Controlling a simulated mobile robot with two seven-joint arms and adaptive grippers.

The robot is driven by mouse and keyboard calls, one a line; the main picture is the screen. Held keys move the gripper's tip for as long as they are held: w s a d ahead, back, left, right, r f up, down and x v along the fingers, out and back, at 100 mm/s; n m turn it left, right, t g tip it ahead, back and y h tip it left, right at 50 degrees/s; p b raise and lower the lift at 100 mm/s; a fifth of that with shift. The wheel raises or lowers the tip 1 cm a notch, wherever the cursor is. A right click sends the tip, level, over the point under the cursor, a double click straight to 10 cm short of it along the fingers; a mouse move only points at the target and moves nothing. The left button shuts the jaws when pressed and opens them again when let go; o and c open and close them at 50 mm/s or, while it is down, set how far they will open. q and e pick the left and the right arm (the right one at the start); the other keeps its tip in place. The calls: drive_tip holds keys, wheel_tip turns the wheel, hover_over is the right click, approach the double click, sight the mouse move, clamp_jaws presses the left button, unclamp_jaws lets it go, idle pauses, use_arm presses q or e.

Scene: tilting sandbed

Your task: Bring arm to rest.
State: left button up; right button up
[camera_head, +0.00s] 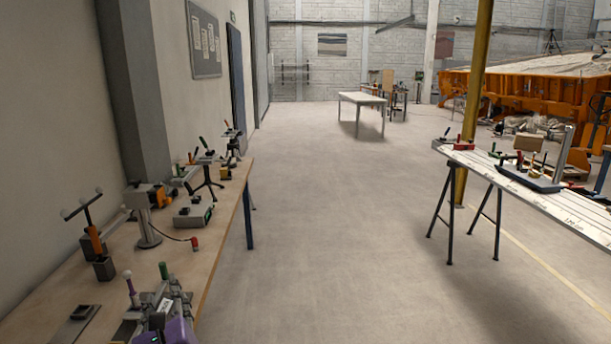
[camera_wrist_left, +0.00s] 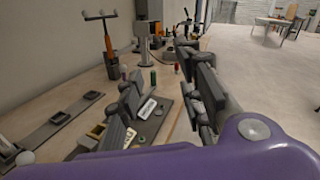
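My left gripper (camera_head: 165,303) shows at the bottom of the head view, dark grey with a purple body behind it. It is over the wooden bench (camera_head: 70,312) on the left. In the left wrist view its two dark fingers stand apart, and the left gripper (camera_wrist_left: 168,88) is open with nothing between the fingers. A dark tray (camera_wrist_left: 148,122) with a white label shows beyond and between the fingers; I cannot tell the exact gap to it. My right gripper is not in view.
A grey box (camera_head: 193,212) and a holder with an orange-handled tool (camera_head: 96,240) are farther along. The floor right of the bench is clear.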

use_arm(q)
drive_tip(key=w+d+f+n+h, duration=0.1)
drive_tip(key=d+f+n+h, duration=0.4)
drive_tip(key=n, duration=0.5)
drive_tip(key=s+d+f+n+g+h+p, duration=0.2)
drive_tip(key=s+d+f+n+g+p, duration=0.1)
drive_tip(key=s+f+n, duration=1.05)
drive_tip(key=s+f+n+g, duration=0.1)
drive_tip(key=s+f, duration=0.3)
drive_tip(key=s, duration=0.4)
drive_tip(key=s+f+n+g+p, duration=0.1)
drive_tip(key=s+f+n+g, duration=0.1)
drive_tip(key=s+f, duration=0.3)
drive_tip(key=s+f+n+g+h+p, duration=0.1)
drive_tip(key=s+f, duration=0.4)
drive_tip(key=s, duration=0.6)
drive_tip(key=shift+a+n+g, duration=0.2)
drive_tip(key=shift+n+g, duration=0.15)
drive_tip(key=shift+g, duration=0.05)
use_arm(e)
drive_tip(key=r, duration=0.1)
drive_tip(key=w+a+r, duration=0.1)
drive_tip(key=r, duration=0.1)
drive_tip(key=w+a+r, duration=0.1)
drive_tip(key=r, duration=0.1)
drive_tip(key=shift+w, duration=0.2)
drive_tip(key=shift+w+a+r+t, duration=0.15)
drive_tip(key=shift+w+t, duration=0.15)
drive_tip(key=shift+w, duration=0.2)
